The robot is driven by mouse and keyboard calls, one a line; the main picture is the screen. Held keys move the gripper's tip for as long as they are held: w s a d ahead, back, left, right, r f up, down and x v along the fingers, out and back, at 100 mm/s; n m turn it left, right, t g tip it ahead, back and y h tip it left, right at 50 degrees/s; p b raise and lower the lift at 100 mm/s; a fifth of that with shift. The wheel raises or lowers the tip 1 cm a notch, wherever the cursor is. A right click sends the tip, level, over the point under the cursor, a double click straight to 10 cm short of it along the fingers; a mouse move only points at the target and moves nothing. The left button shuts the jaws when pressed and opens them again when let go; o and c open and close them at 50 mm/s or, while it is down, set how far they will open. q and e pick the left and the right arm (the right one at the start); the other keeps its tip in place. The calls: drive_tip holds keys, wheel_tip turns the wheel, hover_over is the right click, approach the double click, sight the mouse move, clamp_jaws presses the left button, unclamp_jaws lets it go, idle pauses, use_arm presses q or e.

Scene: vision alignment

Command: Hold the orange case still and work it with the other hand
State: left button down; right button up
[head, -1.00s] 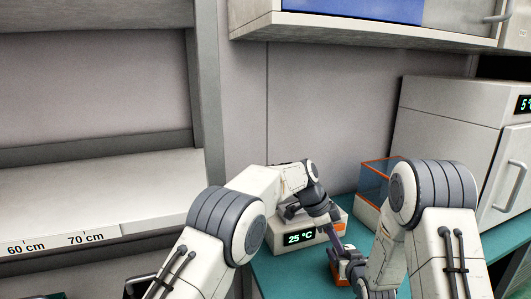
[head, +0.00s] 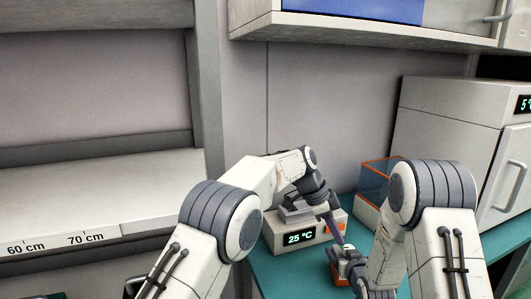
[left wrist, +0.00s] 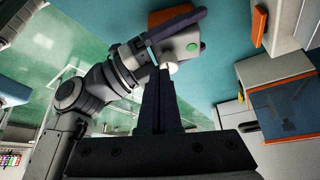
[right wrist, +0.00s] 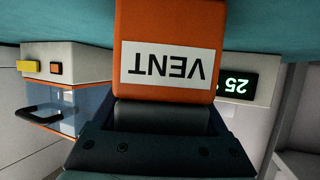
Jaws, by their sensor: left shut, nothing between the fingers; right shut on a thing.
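The orange case (head: 335,271) sits low in the head view, at the front of the teal bench, with a pale top. In the right wrist view the case (right wrist: 165,20) fills the top middle and bears a white VENT label. My right gripper (head: 354,268) is shut on it; in the right wrist view its jaws (right wrist: 160,117) meet the case below the label. My left gripper (head: 341,239) is shut and empty, pointing down just above the case. In the left wrist view its fingertips (left wrist: 158,78) are close to a grey block with a green dot (left wrist: 180,42); contact is unclear.
A white device reading 25 °C (head: 300,238) stands behind the case, partly hidden by my left arm. An orange-edged clear box (head: 376,178) stands at the back right, beside a large white cabinet (head: 446,125). Bare teal bench (head: 278,277) shows left of the case.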

use_arm(q)
wheel_tip(320, 180, up, 3)
drive_tip(key=shift+f, duration=0.2)
use_arm(e)
drive_tip(key=o, duration=1.4)
